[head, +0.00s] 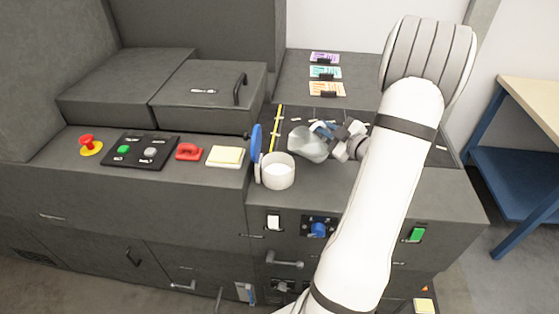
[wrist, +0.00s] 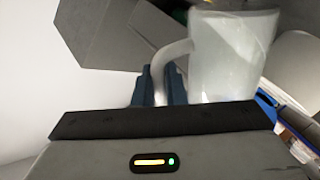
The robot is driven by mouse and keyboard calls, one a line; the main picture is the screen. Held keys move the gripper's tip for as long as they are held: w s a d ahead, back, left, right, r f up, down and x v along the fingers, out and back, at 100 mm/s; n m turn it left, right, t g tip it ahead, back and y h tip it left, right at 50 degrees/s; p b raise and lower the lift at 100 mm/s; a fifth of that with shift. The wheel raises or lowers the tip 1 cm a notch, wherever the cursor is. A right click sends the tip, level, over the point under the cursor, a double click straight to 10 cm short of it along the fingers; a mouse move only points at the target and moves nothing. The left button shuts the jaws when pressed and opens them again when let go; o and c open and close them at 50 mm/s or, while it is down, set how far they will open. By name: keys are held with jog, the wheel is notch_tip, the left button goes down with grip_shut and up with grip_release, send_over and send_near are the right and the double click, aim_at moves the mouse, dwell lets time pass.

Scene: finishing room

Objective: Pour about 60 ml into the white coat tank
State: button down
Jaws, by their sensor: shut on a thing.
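A translucent pale jug (head: 307,146) is held in the air just behind and to the right of a round white tank (head: 278,179). The jug appears tilted, and I see no stream leaving it. The tank is open, with its blue lid (head: 256,142) standing up at its left, and pale content shows inside. My gripper (head: 326,132) is shut on the jug's handle. In the wrist view my gripper's dark blue fingers (wrist: 160,86) close around the handle, and the jug (wrist: 232,52) is on the right. The liquid level in the jug is not clear.
Coloured labels (head: 325,72) lie behind my gripper. A wooden bench (head: 535,95) stands at the right.

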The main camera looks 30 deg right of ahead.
jog(key=shift+w+d+f+m+t+y+p, duration=0.15)
jog(key=shift+d+m+t+y+p, duration=0.15)
jog(key=shift+d+m+p, duration=0.95)
jog(key=shift+d+f+m+t+y+p, duration=0.15)
jog(key=shift+d+m+t+y+p, duration=0.25)
jog(key=shift+d+m, duration=1.55)
jog(key=shift+a+m, duration=0.45)
jog(key=shift+m, duration=0.05)
